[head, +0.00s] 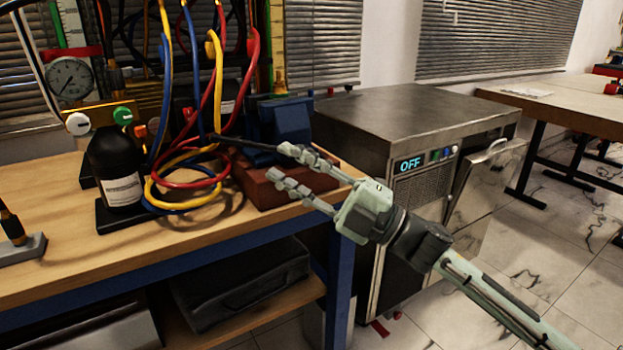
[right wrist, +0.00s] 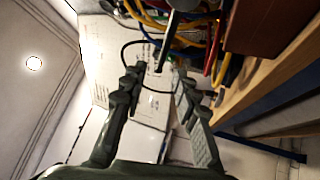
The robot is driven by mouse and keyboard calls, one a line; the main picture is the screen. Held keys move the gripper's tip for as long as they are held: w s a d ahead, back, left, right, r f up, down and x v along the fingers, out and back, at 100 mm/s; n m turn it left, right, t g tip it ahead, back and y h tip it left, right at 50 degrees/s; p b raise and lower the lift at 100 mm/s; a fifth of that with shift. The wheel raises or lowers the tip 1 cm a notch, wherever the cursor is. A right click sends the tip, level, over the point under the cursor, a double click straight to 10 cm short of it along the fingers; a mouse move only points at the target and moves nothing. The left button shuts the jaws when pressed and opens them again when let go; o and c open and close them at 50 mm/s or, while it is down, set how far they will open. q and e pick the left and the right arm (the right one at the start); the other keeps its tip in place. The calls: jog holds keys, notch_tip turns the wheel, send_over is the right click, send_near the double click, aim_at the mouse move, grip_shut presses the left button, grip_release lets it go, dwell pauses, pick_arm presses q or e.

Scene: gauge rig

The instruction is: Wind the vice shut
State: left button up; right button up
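The blue vice (head: 285,122) sits on a red-brown block (head: 262,188) near the right end of the wooden bench. A dark bar (head: 245,143), which looks like the vice handle, sticks out in front of it towards my upper fingertip. My right gripper (head: 277,163) is open in front of the vice. In the right wrist view a grey bar (right wrist: 174,35) reaches down between the spread fingertips (right wrist: 158,75); I cannot tell whether either finger touches it. The vice jaws are partly hidden by cables. My left gripper is not in view.
Blue, yellow and red hoses (head: 190,180) loop on the bench (head: 60,190) left of the vice. A black bottle (head: 117,165) and a pressure gauge (head: 69,79) stand further left. A steel machine (head: 415,120) reading OFF stands to the right. Floor is open beyond it.

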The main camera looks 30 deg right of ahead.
jog(key=shift+v, duration=2)
